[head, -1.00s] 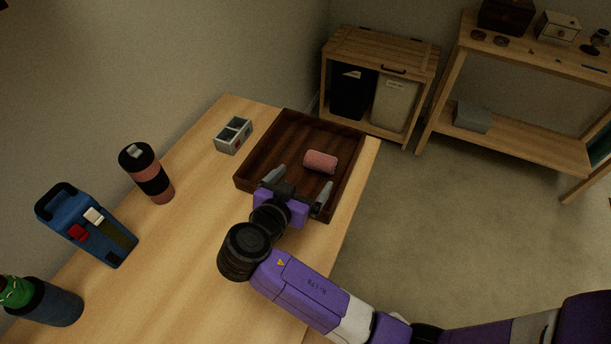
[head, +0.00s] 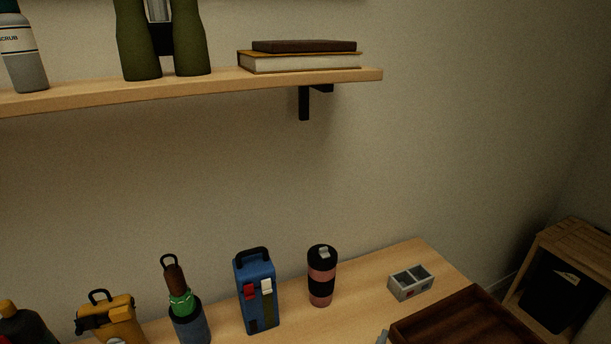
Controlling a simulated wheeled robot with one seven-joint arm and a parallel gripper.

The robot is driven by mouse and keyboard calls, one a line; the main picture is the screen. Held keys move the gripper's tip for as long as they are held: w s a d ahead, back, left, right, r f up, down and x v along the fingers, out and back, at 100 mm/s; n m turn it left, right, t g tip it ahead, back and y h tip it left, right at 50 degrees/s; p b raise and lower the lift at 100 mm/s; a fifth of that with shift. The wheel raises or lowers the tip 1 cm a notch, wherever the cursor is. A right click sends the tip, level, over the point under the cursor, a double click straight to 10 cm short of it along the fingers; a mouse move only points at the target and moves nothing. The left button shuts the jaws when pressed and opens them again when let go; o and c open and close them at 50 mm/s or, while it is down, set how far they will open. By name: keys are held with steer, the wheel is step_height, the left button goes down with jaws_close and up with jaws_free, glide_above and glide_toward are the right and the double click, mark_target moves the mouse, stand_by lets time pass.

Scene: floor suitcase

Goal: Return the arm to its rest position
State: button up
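Only a small grey tip, apparently one finger of my gripper (head: 382,337), shows at the bottom edge of the head view. It is just left of the dark wooden tray (head: 462,318). The rest of my gripper and my arm are out of frame, so how far the fingers are apart is hidden. The tray is cut off by the bottom edge, and the part of it in view is empty.
On the wooden table (head: 385,265) stand a grey two-slot box (head: 410,283), a pink-black cup (head: 321,276), a blue case (head: 256,291), a bottle (head: 187,318) and a yellow item (head: 112,318). A wall shelf (head: 200,88) hangs above. A cabinet (head: 570,270) stands right.

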steer(key=s+a+n+t+y, duration=0.1)
steer(key=s+a+y, duration=0.1)
steer(key=s+a+f+n+t+y, duration=0.1)
steer(key=s+a+n, duration=0.1)
steer(key=shift+s+a+n+y, duration=0.1)
steer(key=shift+n+y, duration=0.2)
steer(key=shift+y, duration=0.1)
steer(key=s+r+y, duration=0.1)
steer(key=s+r, duration=0.2)
steer(key=s, duration=1.2)
steer(key=s+r+n+t+y, duration=0.1)
steer(key=s+r, duration=0.3)
steer(key=s, duration=1.1)
steer(key=shift+s+d+r+y, duration=0.2)
steer(key=shift+d+r+y, duration=0.15)
steer(key=shift+y, duration=0.25)
